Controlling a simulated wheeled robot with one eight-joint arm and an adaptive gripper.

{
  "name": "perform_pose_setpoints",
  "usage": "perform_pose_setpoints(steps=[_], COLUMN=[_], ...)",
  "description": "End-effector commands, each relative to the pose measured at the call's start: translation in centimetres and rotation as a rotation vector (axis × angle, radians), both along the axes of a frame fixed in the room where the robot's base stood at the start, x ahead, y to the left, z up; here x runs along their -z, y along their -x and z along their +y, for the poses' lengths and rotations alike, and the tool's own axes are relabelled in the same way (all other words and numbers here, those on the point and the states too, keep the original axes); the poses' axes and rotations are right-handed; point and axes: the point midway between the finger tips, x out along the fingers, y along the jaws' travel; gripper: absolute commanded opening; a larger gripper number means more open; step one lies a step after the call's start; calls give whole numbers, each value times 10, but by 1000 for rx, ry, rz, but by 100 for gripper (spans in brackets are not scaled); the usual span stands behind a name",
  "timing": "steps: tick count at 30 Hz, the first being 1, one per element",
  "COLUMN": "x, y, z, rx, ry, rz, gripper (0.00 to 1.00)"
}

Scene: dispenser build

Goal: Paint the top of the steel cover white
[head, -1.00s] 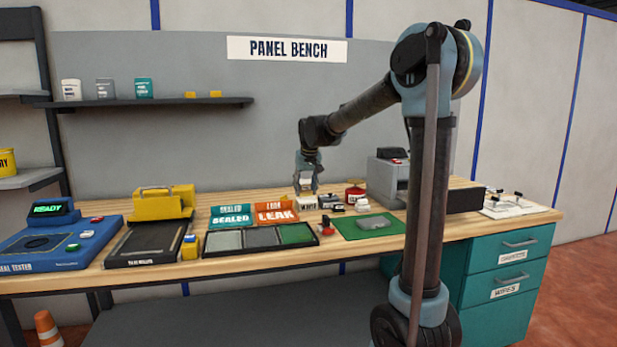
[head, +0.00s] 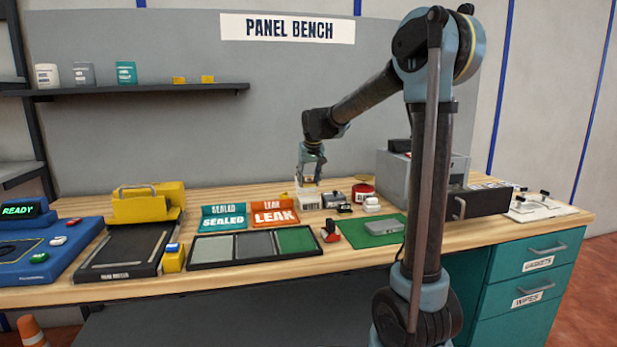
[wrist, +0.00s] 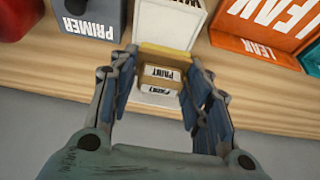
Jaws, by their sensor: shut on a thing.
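My gripper (wrist: 160,85) is shut on a small tan block (wrist: 162,76) with PAINT labels and a yellow edge, in the wrist view. In the head view my gripper (head: 312,172) is above the back of the bench, just over a white tub (head: 311,200). That white tub (wrist: 166,28) is just beyond the held block in the wrist view; its lettering is cut off. A flat grey plate, which looks like the steel cover (head: 382,227), lies on the green mat (head: 355,236), right of and nearer than my gripper. The cover's top looks grey.
A dark PRIMER tub (wrist: 90,18) and a red tin (head: 363,191) stand close by the white tub. The orange LEAK bin (head: 275,214) and teal SEALED bin (head: 223,219) are to the left. A dark open drawer (head: 485,203) juts out at right.

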Motion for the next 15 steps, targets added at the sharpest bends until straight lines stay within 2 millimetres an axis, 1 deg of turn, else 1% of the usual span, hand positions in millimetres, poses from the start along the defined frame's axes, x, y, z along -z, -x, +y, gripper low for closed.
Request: perform_pose_setpoints(steps=[3,9,15], x=[12,29,39], y=[-1,-1,-1], z=[-1,-2,-3], rx=[2,3,3], ry=[0,0,0], rz=[0,0,0], gripper=[26,26,26])
